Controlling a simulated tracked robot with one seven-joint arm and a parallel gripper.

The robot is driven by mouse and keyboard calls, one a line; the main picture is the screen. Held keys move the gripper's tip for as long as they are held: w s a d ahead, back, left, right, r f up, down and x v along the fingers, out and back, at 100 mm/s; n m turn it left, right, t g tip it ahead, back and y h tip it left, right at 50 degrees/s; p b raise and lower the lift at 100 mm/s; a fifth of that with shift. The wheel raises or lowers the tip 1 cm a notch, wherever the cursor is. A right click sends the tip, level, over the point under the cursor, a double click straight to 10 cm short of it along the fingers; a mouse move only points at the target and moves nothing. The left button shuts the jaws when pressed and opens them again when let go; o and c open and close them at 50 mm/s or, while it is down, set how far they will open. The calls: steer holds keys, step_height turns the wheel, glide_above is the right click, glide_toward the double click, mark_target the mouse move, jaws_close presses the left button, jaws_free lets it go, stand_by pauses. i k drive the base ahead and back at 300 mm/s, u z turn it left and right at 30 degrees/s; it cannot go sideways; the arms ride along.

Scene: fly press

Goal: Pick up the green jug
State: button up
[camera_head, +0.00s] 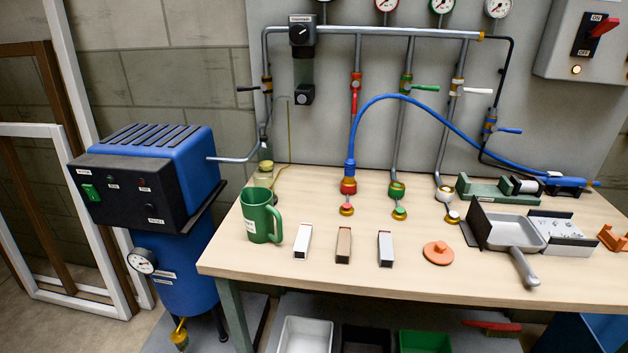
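The green jug (258,216) stands upright on the left end of the wooden table, near its left edge. It has a white label on its left side, and its handle points to the right. Nothing covers it from this view. My gripper does not show in this picture.
Three small bars (343,246) lie just right of the jug on the table (450,282), then an orange disc (437,253) and a grey pan (514,233). Pipes with valves rise behind. A blue machine (155,170) stands left. Bins (305,336) sit below.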

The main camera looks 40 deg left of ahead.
mark_target(259, 211)
steer(key=z, duration=1.65)
steer(key=i, duration=0.1)
steer(key=u, duration=3.6)
steer(key=k, duration=0.95)
steer(key=u, duration=0.2)
steer(key=i, duration=0.9)
steer(key=z, duration=0.1)
